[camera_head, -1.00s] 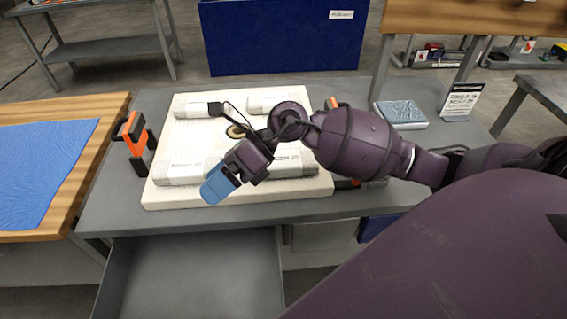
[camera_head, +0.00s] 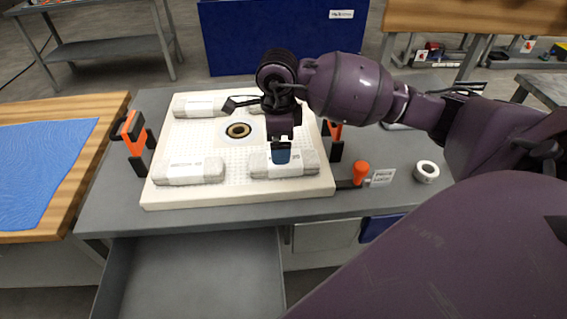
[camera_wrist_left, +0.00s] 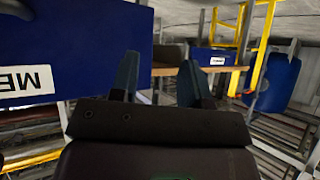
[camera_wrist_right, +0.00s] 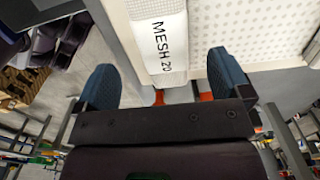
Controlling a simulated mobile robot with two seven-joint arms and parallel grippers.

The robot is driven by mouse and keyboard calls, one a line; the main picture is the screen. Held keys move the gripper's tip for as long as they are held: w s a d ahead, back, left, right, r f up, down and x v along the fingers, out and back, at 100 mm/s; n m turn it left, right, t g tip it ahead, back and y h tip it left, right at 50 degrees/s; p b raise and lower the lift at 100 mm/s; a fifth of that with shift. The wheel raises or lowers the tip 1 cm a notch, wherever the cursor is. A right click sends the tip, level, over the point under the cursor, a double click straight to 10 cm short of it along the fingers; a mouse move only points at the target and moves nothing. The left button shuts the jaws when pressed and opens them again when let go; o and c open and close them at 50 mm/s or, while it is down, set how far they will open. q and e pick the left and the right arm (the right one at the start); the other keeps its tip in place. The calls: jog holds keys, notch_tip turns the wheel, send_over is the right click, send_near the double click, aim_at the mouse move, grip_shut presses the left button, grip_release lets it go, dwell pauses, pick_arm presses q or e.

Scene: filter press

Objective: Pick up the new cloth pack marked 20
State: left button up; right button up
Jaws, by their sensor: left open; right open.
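A white filter plate (camera_head: 150,200) lies on the grey table with wrapped cloth packs at its corners: front left (camera_head: 190,172), back left (camera_head: 195,106), back right, mostly hidden by my right arm, and front right (camera_head: 300,164). My right gripper (camera_head: 281,153) is open, pointing down over the front right pack. In the right wrist view, a white pack reading "MESH 20" (camera_wrist_right: 158,45) lies between and beyond the open fingers of that gripper (camera_wrist_right: 162,68); contact cannot be told. My left gripper (camera_wrist_left: 158,78) is open and empty, seen only in its own wrist view.
Orange-and-black clamps (camera_head: 133,130) stand beside the plate. An orange-knobbed lever (camera_head: 360,173), a small sign (camera_head: 382,178) and a white tape roll (camera_head: 426,171) lie at the right. An open drawer (camera_head: 190,275) juts out in front. A blue bin (camera_head: 280,40) stands behind.

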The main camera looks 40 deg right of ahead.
jog(key=shift+f, duration=0.9)
jog(key=f, duration=0.3)
jog(key=shift+d+f+b, duration=0.2)
jog(key=shift+f+b, duration=0.05)
jog(key=shift+b, duration=0.05)
jog(key=shift+f, duration=0.55)
pick_arm(q)
jog(key=shift+w+d, duration=0.15)
jog(key=shift+w, duration=0.15)
pick_arm(e)
jog(key=c, duration=1)
pick_arm(q)
jog(key=shift+s+f, duration=0.1)
jog(key=shift+f, duration=0.1)
pick_arm(e)
jog(key=shift+c, duration=0.2)
